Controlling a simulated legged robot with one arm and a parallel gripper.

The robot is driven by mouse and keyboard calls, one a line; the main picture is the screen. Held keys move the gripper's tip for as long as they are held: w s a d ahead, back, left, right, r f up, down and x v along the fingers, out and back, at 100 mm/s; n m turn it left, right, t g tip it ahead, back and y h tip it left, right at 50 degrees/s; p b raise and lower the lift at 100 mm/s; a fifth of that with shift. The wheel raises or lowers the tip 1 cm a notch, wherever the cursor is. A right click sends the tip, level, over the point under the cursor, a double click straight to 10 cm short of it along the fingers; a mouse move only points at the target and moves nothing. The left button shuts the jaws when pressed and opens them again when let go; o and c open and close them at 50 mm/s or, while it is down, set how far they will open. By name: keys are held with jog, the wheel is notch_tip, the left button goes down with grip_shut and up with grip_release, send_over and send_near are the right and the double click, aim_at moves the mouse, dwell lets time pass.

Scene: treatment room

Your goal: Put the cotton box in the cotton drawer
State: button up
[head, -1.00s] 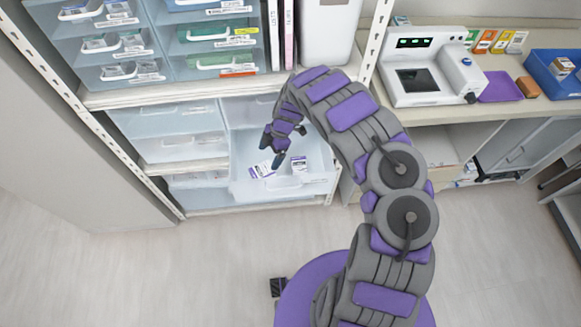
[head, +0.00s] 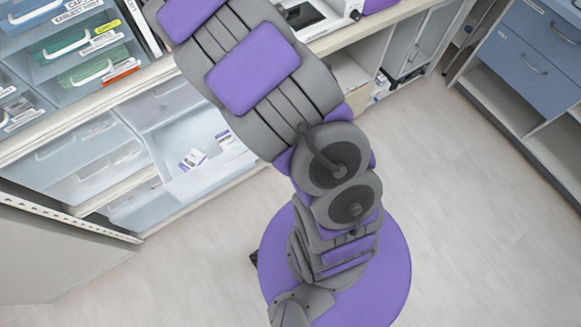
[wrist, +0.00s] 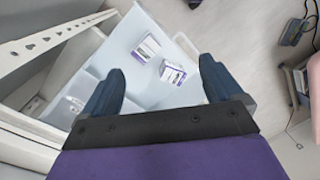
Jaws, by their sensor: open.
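A pulled-out translucent drawer (head: 207,130) is in the lower unit in the head view; the wrist view also shows it (wrist: 140,88). Two small white and purple boxes lie inside, apart from each other: one on the left (head: 193,159) and one on the right (head: 226,140). In the wrist view one box (wrist: 147,48) lies farther up and the other (wrist: 172,73) nearer. Their print is too small to read. My gripper (wrist: 162,67) is open and empty, its dark fingers spread above the drawer. It is out of the head view.
Closed translucent drawers (head: 85,155) sit left of the open one. Labelled drawers (head: 80,50) stand above the shelf. A perforated upright post (wrist: 50,38) is left of my gripper. Blue cabinets (head: 530,50) stand at the right. The floor (head: 450,200) is clear.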

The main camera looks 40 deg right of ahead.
jog(key=s+r+m, duration=0.6)
jog(key=s+r, duration=0.4)
jog(key=s, duration=0.3)
jog(key=s+a+r+m, duration=0.1)
jog(key=s+m, duration=0.1)
jog(key=s, duration=0.7)
jog(key=s+a+r+m, duration=0.1)
jog(key=s+r+m, duration=0.1)
jog(key=s, duration=0.8)
jog(key=shift+s+m+g, duration=0.25)
jog(key=shift+m+g, duration=0.05)
jog(key=shift+m, duration=0.3)
jog(key=shift+a, duration=0.15)
